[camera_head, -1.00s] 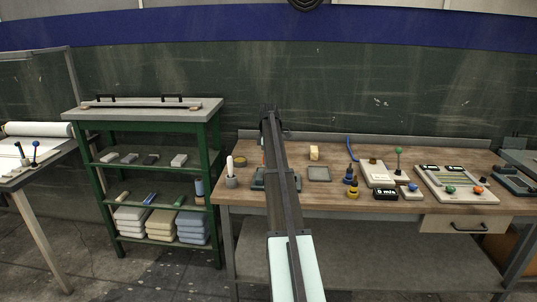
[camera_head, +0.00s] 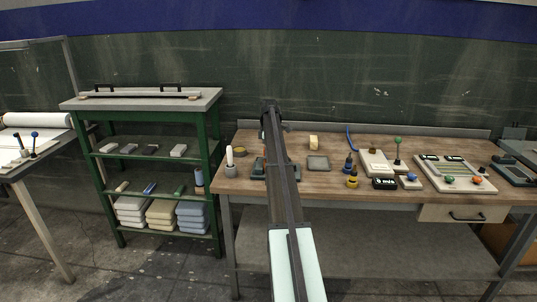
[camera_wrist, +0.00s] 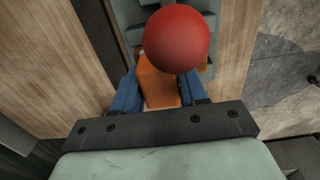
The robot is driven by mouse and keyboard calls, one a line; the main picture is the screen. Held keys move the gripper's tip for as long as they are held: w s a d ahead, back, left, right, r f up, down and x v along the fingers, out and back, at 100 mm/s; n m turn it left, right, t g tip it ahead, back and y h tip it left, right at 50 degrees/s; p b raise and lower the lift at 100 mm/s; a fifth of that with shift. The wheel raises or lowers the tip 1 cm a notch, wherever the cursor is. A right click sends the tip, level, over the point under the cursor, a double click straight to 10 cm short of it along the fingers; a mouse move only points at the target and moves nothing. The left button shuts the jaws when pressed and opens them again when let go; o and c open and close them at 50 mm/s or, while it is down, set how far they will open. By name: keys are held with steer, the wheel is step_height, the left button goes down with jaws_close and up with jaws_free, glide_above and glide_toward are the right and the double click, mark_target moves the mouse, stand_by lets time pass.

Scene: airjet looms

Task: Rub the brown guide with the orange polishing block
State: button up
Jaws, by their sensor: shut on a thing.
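In the wrist view, the blue fingers of my gripper (camera_wrist: 158,92) are shut on the orange polishing block (camera_wrist: 158,88). A red ball (camera_wrist: 177,40) is closest to the camera and hides part of the block's far end. Beyond the block is a grey-green fixture (camera_wrist: 132,22) on the wooden bench. I cannot make out the brown guide; the ball, block or fingers may hide it. In the head view, my arm hides the gripper and most of the dark fixture (camera_head: 258,168), so contact cannot be judged.
On the workbench (camera_head: 325,186), a grey cup with a white stick (camera_head: 230,163) stands left of my arm. A green shelf (camera_head: 145,105) stands left.

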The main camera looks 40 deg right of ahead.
steer(key=shift+w+d, duration=0.65)
steer(key=shift+s+a, duration=2.5)
step_height(320, 180, up, 8)
